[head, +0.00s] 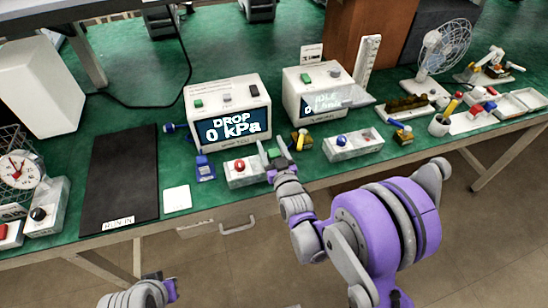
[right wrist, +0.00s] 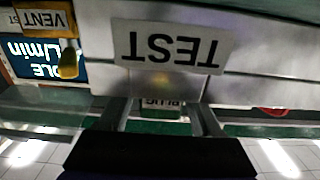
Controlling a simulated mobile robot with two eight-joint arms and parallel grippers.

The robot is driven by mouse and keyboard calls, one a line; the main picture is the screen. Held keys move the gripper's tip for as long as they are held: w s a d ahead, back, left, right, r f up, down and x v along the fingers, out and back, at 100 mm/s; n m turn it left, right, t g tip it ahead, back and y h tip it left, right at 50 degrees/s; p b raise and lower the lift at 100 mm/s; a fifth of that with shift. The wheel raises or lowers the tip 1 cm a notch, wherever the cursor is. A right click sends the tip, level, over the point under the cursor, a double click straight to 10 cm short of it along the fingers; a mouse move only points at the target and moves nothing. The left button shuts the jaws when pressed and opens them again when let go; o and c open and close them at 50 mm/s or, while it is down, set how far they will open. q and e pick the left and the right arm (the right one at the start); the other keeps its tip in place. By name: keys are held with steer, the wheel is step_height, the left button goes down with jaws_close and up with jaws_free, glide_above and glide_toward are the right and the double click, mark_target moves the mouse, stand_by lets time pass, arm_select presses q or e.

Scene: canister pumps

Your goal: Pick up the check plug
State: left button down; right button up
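My right gripper (head: 275,158) reaches over the bench's front edge, between a grey box with a red button (head: 240,168) and the yellow vent piece (head: 301,140). In the right wrist view its two fingers (right wrist: 160,118) stand apart. Between and beyond them is a small greenish piece with an upside-down label that seems to read PLUG (right wrist: 162,102), likely the check plug. It sits by a silver surface labelled TEST (right wrist: 170,47). I see no clear contact with the fingers. My left gripper (head: 168,289) is low at the bottom left, away from the bench; its fingers are unclear.
A display unit (head: 230,112) reads DROP 0 kPa; another (head: 316,98) reads IDLE. A blue piece (head: 205,168), a grey box with a blue knob (head: 352,145) and a black mat (head: 122,180) lie nearby. A drawer handle (head: 238,226) protrudes below the bench.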

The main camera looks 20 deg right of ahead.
jaws_close()
steer(key=shift+r, duration=0.1)
